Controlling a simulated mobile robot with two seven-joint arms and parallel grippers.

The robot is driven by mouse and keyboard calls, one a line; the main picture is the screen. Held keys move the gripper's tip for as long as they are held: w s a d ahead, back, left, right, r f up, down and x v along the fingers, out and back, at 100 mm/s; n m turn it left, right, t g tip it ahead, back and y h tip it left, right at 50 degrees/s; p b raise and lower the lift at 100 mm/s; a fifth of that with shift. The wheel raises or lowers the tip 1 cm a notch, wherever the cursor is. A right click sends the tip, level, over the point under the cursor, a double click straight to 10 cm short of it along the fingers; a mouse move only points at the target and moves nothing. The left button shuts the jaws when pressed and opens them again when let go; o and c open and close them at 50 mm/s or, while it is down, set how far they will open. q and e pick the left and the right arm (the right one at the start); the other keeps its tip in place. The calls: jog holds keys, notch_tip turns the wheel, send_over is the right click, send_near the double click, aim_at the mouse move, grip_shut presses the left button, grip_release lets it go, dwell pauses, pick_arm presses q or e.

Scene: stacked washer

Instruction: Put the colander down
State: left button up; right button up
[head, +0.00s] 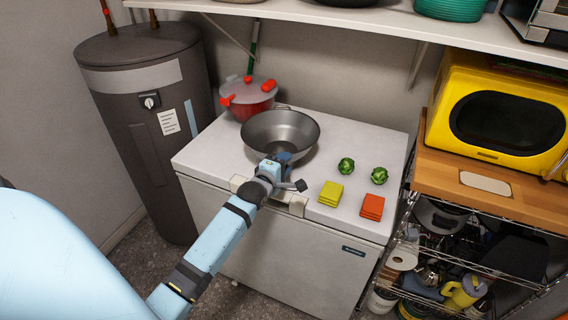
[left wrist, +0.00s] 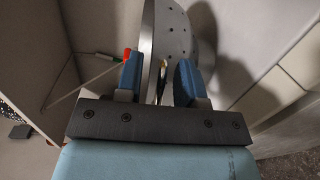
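The colander (head: 280,132) is a round grey metal bowl over the white freezer top, near its back left. It looks upright and at or very near the surface; I cannot tell whether its base touches. My left gripper (head: 284,158) is at its near rim. In the left wrist view, the colander's perforated wall (left wrist: 174,30) and rim come down between the two blue fingers of my left gripper (left wrist: 159,82). The fingers are apart, with a visible gap beside the rim and handle. My right gripper is out of view.
The white freezer (head: 362,150) also holds a red lidded pot (head: 248,98), two green vegetables (head: 346,166), a yellow stack (head: 331,193) and an orange stack (head: 372,206). A shelf (head: 370,16) overhangs the back. A grey tank (head: 150,120) stands left, a wire rack (head: 445,245) right.

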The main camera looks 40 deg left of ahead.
pick_arm(q)
jog(key=s+d+r+b, duration=0.1)
jog(key=s+d, duration=0.1)
jog(key=s, duration=1)
jog(key=s+d+f+m+g+h, duration=0.2)
jog(key=s+d+f+m+h, duration=0.1)
jog(key=s+d+f+m, duration=0.5)
jog(key=s+d+f+m+g+h, duration=0.2)
jog(key=s+d+f+m, duration=0.6)
jog(key=d+m, duration=0.5)
notch_tip(320, 180, down, 2)
jog(key=shift+s+f+m+g+h, duration=0.15)
jog(key=shift+m+g+h, duration=0.25)
jog(key=shift+m+g, duration=0.6)
notch_tip(320, 180, up, 5)
jog(key=p, duration=0.5)
jog(key=shift+a+r, duration=0.15)
jog(key=shift+r, duration=0.05)
